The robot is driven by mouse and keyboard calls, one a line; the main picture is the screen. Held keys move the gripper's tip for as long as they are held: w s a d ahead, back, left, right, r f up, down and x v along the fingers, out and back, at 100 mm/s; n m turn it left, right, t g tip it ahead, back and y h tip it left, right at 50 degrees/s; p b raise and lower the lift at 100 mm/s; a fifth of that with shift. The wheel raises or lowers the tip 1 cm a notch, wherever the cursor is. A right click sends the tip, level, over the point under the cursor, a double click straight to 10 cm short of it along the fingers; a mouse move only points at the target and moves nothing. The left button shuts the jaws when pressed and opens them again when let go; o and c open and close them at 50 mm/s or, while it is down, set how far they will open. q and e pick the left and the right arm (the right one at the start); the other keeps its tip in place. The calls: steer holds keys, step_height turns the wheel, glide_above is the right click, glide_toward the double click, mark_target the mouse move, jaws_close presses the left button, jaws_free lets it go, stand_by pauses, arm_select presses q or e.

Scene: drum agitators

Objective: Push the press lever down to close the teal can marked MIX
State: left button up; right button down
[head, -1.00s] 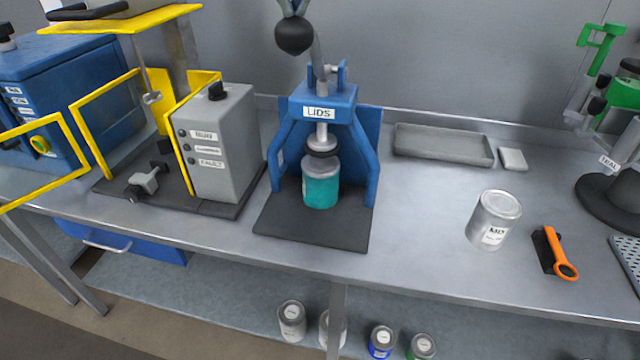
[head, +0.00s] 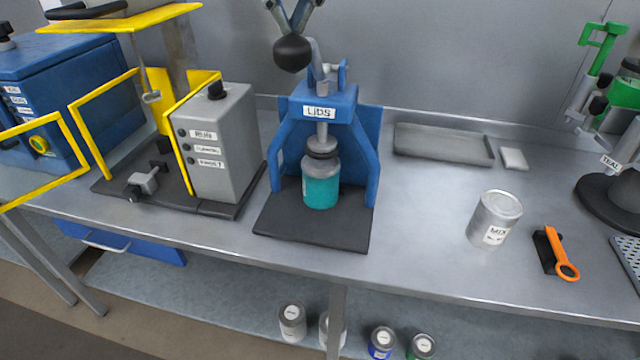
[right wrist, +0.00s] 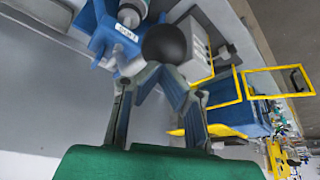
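The teal can (head: 321,191) stands upright under the blue lid press (head: 322,95). Its silvery top is at the black pad of the press ram (head: 322,146); I cannot tell whether they touch. Only a sliver of its label shows, unreadable. The right wrist view shows the fingertips (right wrist: 160,72) against or just behind the knob (right wrist: 167,43). My left gripper is out of view.
A silver can labelled MIX (head: 494,219) stands to the right, beside an orange-handled tool (head: 561,254). A grey control box (head: 220,145) and yellow guard frames (head: 105,124) stand left of the press. A shallow grey tray (head: 443,145) lies behind.

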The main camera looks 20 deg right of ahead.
mark_target(291, 41)
steer(key=shift+f, duration=0.2)
steer(key=shift+s+a+f, duration=0.15)
steer(key=shift+s+f, duration=0.15)
steer(key=shift+f, duration=0.7)
steer(key=shift+s+a+f, duration=0.1)
steer(key=shift+s+f, duration=0.05)
steer(key=shift+f, duration=0.35)
steer(key=shift+s+f, duration=0.1)
steer(key=shift+f, duration=0.25)
steer(key=shift+a+f, duration=0.1)
